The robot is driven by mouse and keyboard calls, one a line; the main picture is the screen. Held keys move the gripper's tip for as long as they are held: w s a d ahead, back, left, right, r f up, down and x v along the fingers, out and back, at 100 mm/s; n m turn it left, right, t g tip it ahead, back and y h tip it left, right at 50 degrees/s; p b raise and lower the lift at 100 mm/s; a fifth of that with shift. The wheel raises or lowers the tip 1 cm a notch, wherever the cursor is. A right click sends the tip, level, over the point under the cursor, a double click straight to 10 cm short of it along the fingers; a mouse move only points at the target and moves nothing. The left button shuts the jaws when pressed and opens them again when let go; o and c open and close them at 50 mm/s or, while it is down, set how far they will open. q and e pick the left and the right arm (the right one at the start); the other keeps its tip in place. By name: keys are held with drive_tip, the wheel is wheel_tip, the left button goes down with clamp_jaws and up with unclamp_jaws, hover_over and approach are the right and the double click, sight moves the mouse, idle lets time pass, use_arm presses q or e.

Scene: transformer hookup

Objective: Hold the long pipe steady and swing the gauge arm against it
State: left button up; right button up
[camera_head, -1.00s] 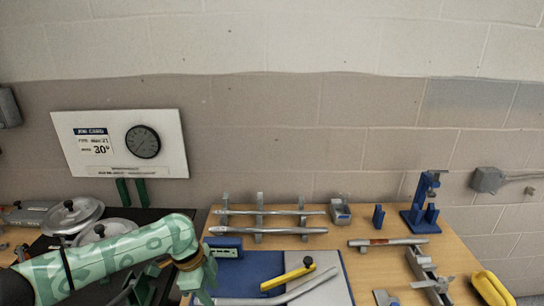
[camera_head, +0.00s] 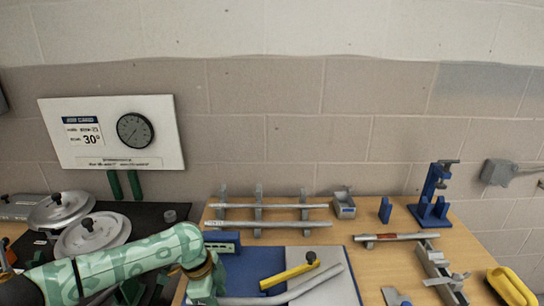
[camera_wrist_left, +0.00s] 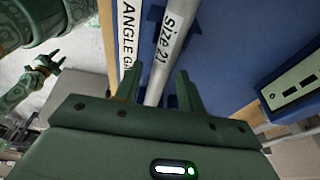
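The long grey pipe (camera_head: 310,284) lies on the blue and grey gauge board (camera_head: 250,268), with a bend near its middle. The yellow gauge arm (camera_head: 287,277) with a black knob lies just behind the pipe, apart from it at the knob end. My left gripper (camera_head: 205,298) is at the pipe's left end. In the left wrist view the pipe (camera_wrist_left: 171,45), marked "Size 21", runs between the open fingers (camera_wrist_left: 160,75), with gaps beside it. My right gripper (camera_wrist_left: 52,64) appears small at the left of that view, its fingers apart, away from the board.
A blue slotted block (camera_head: 222,243) stands at the board's back left corner. Behind it, pipes rest on a grey rack (camera_head: 258,212). A blue clamp stand (camera_head: 432,208), another pipe (camera_head: 390,237) and a yellow-handled thing (camera_head: 510,287) are to the right. Lidded pots (camera_head: 92,233) stand left.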

use_arm(q)
drive_tip(key=shift+f, duration=0.1)
drive_tip(key=c, duration=0.7)
drive_tip(key=o, duration=0.9)
drive_tip(key=shift+c, duration=0.2)
